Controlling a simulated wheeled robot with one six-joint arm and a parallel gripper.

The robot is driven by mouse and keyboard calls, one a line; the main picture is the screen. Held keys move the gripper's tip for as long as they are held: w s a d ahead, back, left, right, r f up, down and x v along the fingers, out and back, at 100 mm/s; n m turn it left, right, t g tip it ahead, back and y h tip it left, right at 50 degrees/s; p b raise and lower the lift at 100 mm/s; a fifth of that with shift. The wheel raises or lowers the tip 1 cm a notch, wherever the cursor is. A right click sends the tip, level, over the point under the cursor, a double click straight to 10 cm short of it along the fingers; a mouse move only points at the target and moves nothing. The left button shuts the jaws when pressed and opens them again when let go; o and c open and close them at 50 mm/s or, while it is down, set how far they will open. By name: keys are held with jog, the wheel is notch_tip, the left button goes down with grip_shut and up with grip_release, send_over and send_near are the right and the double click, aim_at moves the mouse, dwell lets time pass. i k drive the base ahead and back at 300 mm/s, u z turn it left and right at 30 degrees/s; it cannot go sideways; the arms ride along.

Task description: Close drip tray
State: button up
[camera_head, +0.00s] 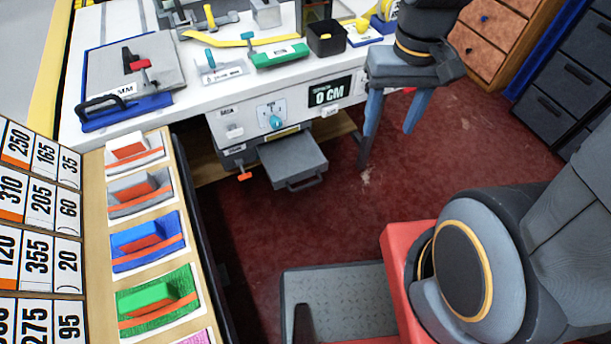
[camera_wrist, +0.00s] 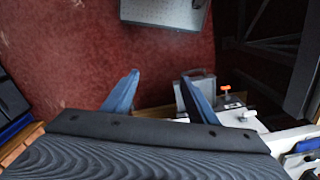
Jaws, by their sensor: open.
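The drip tray (camera_head: 293,160) is a grey drawer with a handle on its front edge. It stands pulled out from under the white workbench, low over the red floor. My gripper (camera_head: 387,148) is open and empty, its two blue fingers pointing down, to the right of the tray in the head view. In the wrist view the open fingers of my gripper (camera_wrist: 159,78) show over the red floor. A grey tray-like part (camera_wrist: 203,76) shows there behind the right finger, partly hidden by it. I see no contact between gripper and tray.
An orange tap (camera_head: 244,176) sticks out left of the tray. The workbench (camera_head: 205,100) carries tools, a black bin (camera_head: 326,38) and a "0 CM" display (camera_head: 330,93). A rack of coloured bins (camera_head: 148,241) stands at left. Red floor (camera_head: 480,140) right of the gripper is clear.

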aim_at(288, 159)
jog(key=u, duration=0.85)
jog(key=k, duration=0.4)
jog(key=z, duration=0.2)
